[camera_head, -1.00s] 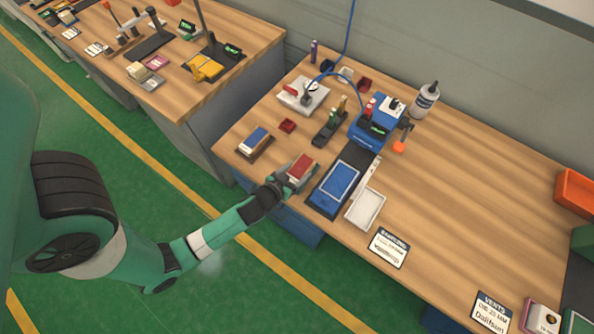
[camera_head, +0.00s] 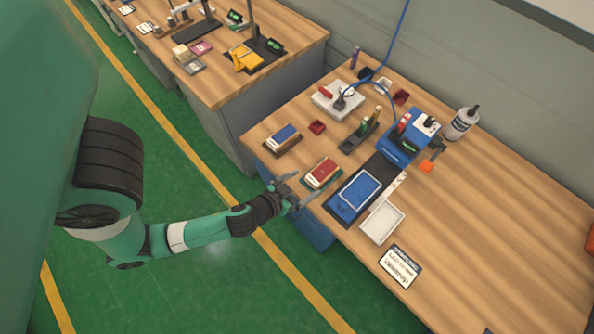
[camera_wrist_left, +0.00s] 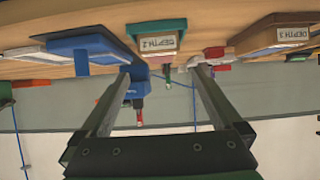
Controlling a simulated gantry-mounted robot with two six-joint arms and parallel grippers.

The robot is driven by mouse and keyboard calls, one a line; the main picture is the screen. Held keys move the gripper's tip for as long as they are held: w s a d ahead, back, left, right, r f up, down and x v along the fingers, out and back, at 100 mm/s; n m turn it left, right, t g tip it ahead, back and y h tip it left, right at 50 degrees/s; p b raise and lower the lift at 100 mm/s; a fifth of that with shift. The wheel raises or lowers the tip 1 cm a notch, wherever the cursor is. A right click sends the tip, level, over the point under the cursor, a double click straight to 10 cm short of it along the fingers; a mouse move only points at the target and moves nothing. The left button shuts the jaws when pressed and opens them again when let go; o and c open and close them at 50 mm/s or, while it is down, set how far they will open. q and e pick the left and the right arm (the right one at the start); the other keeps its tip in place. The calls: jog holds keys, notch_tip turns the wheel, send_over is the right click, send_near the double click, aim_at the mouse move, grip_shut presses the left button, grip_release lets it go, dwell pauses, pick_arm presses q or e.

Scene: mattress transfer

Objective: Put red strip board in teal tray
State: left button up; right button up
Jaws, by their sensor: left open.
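The red strip board (camera_head: 323,169) lies in the teal tray (camera_head: 307,184) near the front edge of the workbench, with the tray's rim showing around it. The tray also shows upside down in the left wrist view (camera_wrist_left: 157,26), with a "DEPTH 2" label; the board is not clear there. My right gripper is not in view.
A brown tray (camera_head: 270,150) with a blue-topped board (camera_head: 284,136) is left of the teal tray. A blue board (camera_head: 358,190) on a dark mat and a white tray (camera_head: 383,222) are to its right. A blue device (camera_head: 405,140) stands behind.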

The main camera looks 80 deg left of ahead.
pick_arm(q)
jog(key=shift+v, duration=1.6)
jog(key=w+d+r+t+h, duration=0.1)
jog(key=w+d+r+t, duration=0.15)
jog(key=w+r, duration=0.7)
jog(key=w+d+r+m+t, duration=0.15)
jog(key=w+r+t, duration=0.35)
jog(key=r, duration=0.7)
jog(key=w+d+r+t+h, duration=0.1)
jog(key=w+d+r+t, duration=0.15)
jog(key=w+r, duration=0.75)
jog(key=s+d+r+m+t+h, duration=0.2)
jog(key=r, duration=0.8)
jog(key=s+d+r+m+t+h, duration=0.2)
jog(key=s+r+t, duration=0.1)
jog(key=r, duration=0.8)
jog(key=s+d+r+m+t+h, duration=0.2)
jog(key=s+r+h, duration=0.1)
jog(key=r, duration=0.8)
jog(key=shift+s+d, duration=0.25)
jog(key=shift+d, duration=0.1)
